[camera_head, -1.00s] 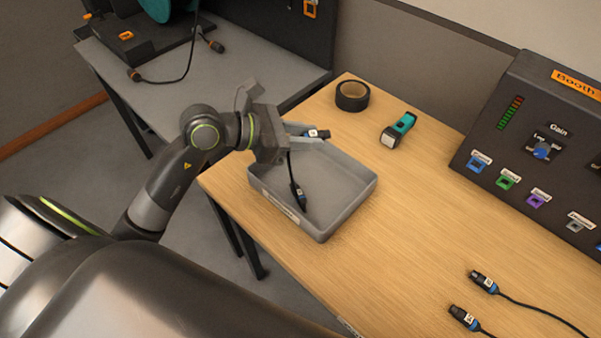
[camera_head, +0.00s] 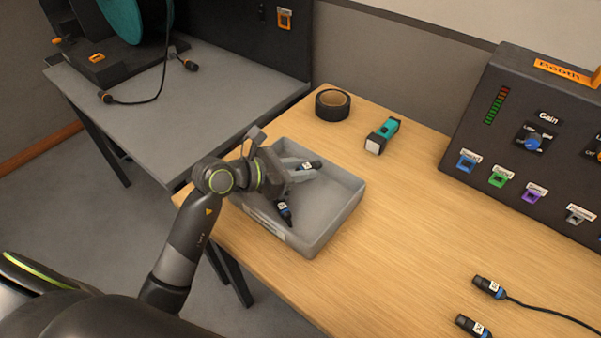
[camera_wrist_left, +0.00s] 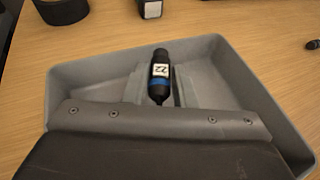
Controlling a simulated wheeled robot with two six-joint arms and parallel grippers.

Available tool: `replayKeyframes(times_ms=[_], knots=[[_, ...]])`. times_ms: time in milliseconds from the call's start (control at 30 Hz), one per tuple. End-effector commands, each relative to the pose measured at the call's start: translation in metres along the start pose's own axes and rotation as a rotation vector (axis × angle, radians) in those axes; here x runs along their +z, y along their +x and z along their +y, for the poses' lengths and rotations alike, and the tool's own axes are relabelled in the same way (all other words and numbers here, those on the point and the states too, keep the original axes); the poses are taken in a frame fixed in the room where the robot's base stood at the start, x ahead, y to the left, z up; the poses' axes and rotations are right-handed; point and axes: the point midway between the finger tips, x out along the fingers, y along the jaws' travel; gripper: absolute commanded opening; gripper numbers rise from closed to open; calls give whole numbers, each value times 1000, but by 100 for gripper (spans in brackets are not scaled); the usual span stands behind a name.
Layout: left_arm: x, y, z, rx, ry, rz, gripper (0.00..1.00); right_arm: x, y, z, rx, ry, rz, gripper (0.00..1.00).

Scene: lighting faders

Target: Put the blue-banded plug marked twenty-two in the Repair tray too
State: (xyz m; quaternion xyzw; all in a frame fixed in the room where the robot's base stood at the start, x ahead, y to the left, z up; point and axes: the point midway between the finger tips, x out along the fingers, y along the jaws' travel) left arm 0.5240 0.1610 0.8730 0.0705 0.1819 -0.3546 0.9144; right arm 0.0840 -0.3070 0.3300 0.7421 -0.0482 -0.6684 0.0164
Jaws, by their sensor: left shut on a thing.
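The blue-banded plug (camera_head: 311,166) is dark with a white label. In the left wrist view this plug (camera_wrist_left: 160,75) shows a label that seems to read 22, above its blue band. My left gripper (camera_head: 301,172) is shut on it, with a finger on each side, inside the grey tray (camera_head: 334,222). I cannot tell whether the plug touches the tray floor. A second dark plug with a blue band (camera_head: 285,213) is in the tray near its front wall, partly behind my gripper. The tray's front label is too small to read. My right gripper is out of view.
A roll of black tape (camera_head: 332,106) and a teal-and-black device (camera_head: 383,136) stand behind the tray. Two more blue-banded plugs (camera_head: 489,287) (camera_head: 472,325) lie at the front right. The Booth console (camera_head: 540,130) stands at the back right. The wood between is clear.

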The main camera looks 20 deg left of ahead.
Motion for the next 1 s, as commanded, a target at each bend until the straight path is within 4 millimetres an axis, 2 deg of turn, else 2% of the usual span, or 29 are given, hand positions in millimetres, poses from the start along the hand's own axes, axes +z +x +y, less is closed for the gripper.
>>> replayKeyframes(times_ms=[100, 867, 900, 1000], knots=[[-11, 4, 0, 0, -1, 1, 2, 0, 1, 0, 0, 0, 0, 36], [-22, 9, 0, 0, 1, 0, 2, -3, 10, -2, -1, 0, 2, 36], [-23, 9, 0, 0, 1, 0, 28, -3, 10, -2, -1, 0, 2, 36], [-22, 9, 0, 0, 1, 0, 41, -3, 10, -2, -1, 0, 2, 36]])
